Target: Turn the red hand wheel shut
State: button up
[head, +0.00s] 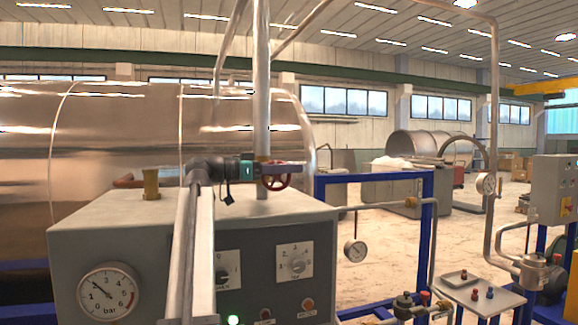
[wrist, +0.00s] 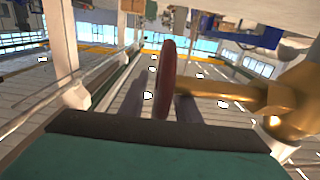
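The red hand wheel (head: 276,183) is on the grey cabinet's vertical pipe, right of centre in the head view. In the wrist view the wheel (wrist: 167,75) stands edge-on, with its brass stem (wrist: 235,95) running off to the right. My gripper (head: 291,169) reaches to the wheel from the left, its dark fingers level with the wheel's upper part. In the wrist view the fingers lie on either side of the rim. They look open, with a gap beside the rim; any contact is hard to see.
The grey cabinet (head: 130,222) with a bar gauge (head: 107,293) and knobs stands below my arm. A vertical pipe (head: 262,90) rises just behind the wheel. A brass fitting (head: 151,184) stands on the cabinet top at left. A blue frame (head: 424,235) is at right.

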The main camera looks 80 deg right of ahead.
jog(key=shift+s, duration=0.15)
grip_shut()
jog(key=shift+d, duration=0.1)
jog(key=shift+s+f+t+y+b, duration=0.1)
jog(key=shift+f+t+y+b, duration=0.2)
jog(key=shift+t+b, duration=0.35)
grip_release()
